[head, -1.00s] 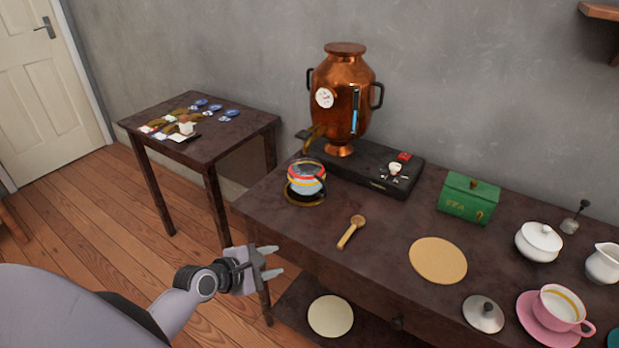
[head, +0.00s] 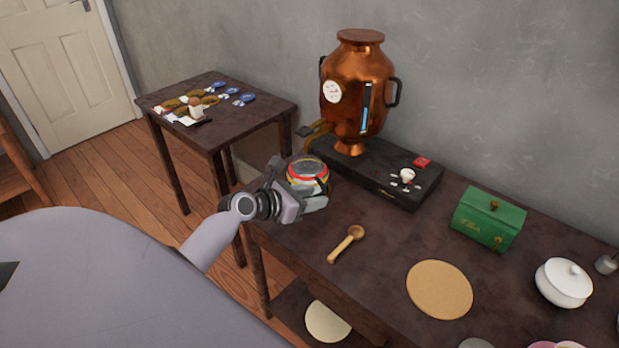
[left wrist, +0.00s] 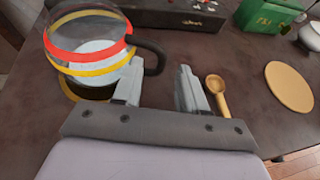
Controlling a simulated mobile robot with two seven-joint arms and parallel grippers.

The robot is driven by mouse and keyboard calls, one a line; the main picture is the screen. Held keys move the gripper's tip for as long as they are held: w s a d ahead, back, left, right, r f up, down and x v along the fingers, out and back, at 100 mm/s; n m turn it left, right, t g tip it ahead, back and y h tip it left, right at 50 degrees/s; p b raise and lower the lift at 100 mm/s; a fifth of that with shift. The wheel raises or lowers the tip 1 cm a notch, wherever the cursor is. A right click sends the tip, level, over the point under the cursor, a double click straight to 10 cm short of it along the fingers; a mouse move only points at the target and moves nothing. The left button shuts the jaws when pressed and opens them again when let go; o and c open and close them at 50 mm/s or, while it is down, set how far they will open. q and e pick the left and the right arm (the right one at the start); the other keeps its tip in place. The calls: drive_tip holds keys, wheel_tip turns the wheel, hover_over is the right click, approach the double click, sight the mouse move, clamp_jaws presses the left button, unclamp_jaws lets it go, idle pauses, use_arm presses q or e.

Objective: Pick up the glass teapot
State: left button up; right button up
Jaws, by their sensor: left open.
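The glass teapot (head: 307,172) is a clear round vessel with red and yellow bands. It stands at the dark table's left end. In the left wrist view the teapot (left wrist: 88,52) is at the upper left. Its dark handle (left wrist: 157,58) curves out to the right, beyond and roughly between my fingertips. My left gripper (head: 310,192) is open at the teapot's near side and hides part of it. In the left wrist view the gripper (left wrist: 158,80) has nothing between its fingers. Whether a finger touches the glass is unclear. My right gripper is not seen.
A copper samovar (head: 358,90) stands on a black base (head: 385,175) behind the teapot. A wooden spoon (head: 346,244), a round tan mat (head: 439,289), a green tea box (head: 488,219) and a white lidded bowl (head: 564,282) are to the right. A small side table (head: 235,135) is behind left.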

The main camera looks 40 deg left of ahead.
use_arm(q)
drive_tip(key=shift+b+x, duration=0.45)
drive_tip(key=shift+x, duration=1.8)
drive_tip(key=shift+f, duration=0.1)
clamp_jaws()
drive_tip(key=shift+r, duration=0.2)
